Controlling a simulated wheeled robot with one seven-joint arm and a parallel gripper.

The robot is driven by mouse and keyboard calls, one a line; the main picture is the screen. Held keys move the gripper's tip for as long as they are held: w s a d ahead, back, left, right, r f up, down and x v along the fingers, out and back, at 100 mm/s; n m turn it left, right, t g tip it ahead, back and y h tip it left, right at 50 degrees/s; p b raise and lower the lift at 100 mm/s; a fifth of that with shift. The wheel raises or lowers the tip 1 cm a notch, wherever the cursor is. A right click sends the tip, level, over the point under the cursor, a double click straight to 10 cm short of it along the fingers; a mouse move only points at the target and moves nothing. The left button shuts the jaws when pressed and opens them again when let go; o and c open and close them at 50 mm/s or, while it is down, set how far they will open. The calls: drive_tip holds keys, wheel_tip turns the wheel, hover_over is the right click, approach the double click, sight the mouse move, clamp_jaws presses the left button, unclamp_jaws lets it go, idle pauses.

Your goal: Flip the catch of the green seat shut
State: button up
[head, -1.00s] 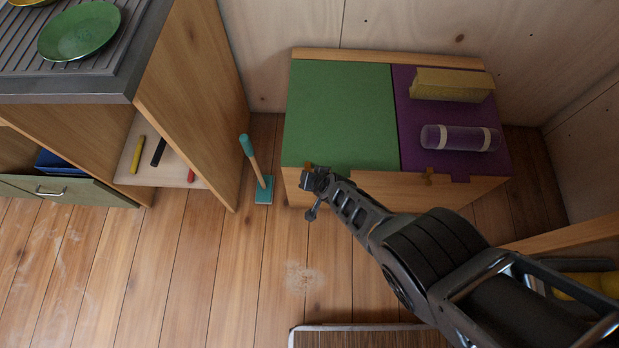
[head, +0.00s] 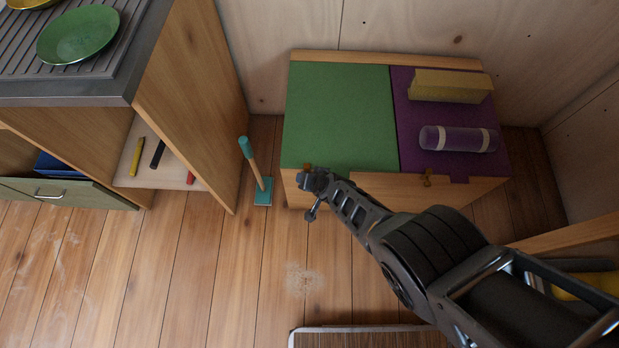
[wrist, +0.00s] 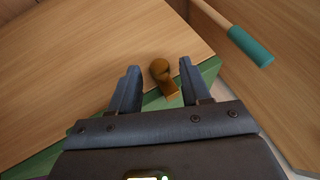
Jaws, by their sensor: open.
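The green seat (head: 340,115) is the left lid of a wooden bench and lies flat and closed down. Its small brown catch (wrist: 161,74) is on the bench's front face by the seat's edge. In the wrist view its round end is on the wood and its short arm reaches toward the green edge. My gripper (wrist: 159,70) is open, with one finger on each side of the catch; I cannot tell whether either touches it. In the head view my gripper (head: 307,180) is at the bench's front left and mostly hides the catch.
The purple seat (head: 405,150) beside it bears a yellow block (head: 450,86) and a purple roll (head: 457,139); another catch (head: 428,178) is on its front. A teal-handled brush (head: 256,170) stands left of the bench, next to the counter side (head: 190,95).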

drive_tip(key=p+v, duration=0.7)
drive_tip(key=p, duration=0.1)
drive_tip(key=shift+s+r+p, duration=0.2)
drive_tip(key=shift+r+p, duration=0.15)
drive_tip(key=shift+d, duration=0.15)
idle(0.4)
drive_tip(key=s+d+t, duration=0.2)
drive_tip(key=s+d, duration=0.2)
drive_tip(key=s, duration=0.7)
drive_tip(key=s+d+r+t+h, duration=0.1)
drive_tip(key=s+d+r, duration=0.2)
drive_tip(key=s+r, duration=0.2)
drive_tip(key=s+d+r+t, duration=0.2)
drive_tip(key=s+d+r, duration=0.1)
drive_tip(key=s+r, duration=0.25)
drive_tip(key=s+d+r+t+h, duration=0.1)
drive_tip(key=s+d+r, duration=0.2)
drive_tip(key=r, duration=0.9)
drive_tip(key=s+d+r+n+t+h, duration=0.1)
drive_tip(key=s+d+r, duration=0.2)
drive_tip(key=r, duration=1)
drive_tip(key=s+d+r+t+h, duration=0.1)
drive_tip(key=s+d+r+t, duration=0.1)
drive_tip(key=s+r, duration=0.5)
wheel_tip(320, 180, up, 5)
drive_tip(key=shift+d+r+n, duration=0.25)
drive_tip(key=shift+d+n, duration=0.05)
drive_tip(key=shift+d, duration=0.35)
